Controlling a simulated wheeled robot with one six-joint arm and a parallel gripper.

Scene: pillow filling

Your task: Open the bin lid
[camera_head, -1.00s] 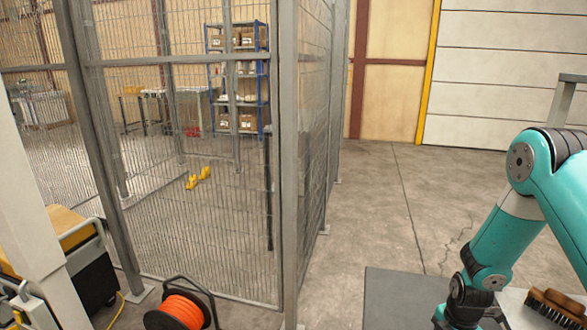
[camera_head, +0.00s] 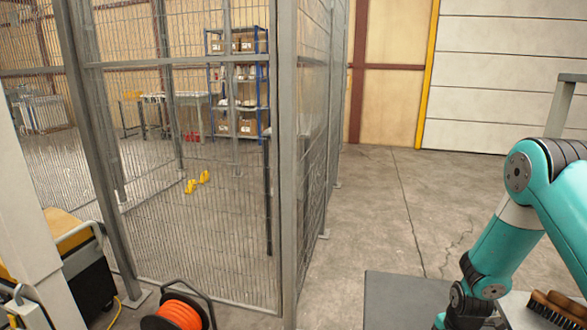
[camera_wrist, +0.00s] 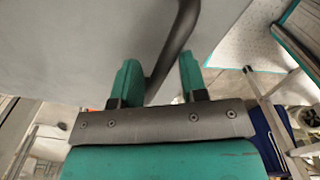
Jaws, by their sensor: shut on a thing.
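In the wrist view, my gripper (camera_wrist: 160,76) has its two teal fingers on either side of a dark curved handle bar (camera_wrist: 178,38). It is shut on this handle. The handle runs along a broad flat grey surface (camera_wrist: 75,50), which looks like the bin lid; its edge toward the lower right of the surface shows. How far the lid is raised cannot be told. In the head view, my teal arm reaches down at the right, and my gripper, the handle and the bin are out of sight.
A wooden brush (camera_head: 556,308) lies on a light surface at the lower right. A grey mat (camera_head: 392,300) lies on the floor. A mesh fence (camera_head: 290,190) stands left of centre. An orange cable reel (camera_head: 180,314) sits before it. The concrete floor beyond the mat is clear.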

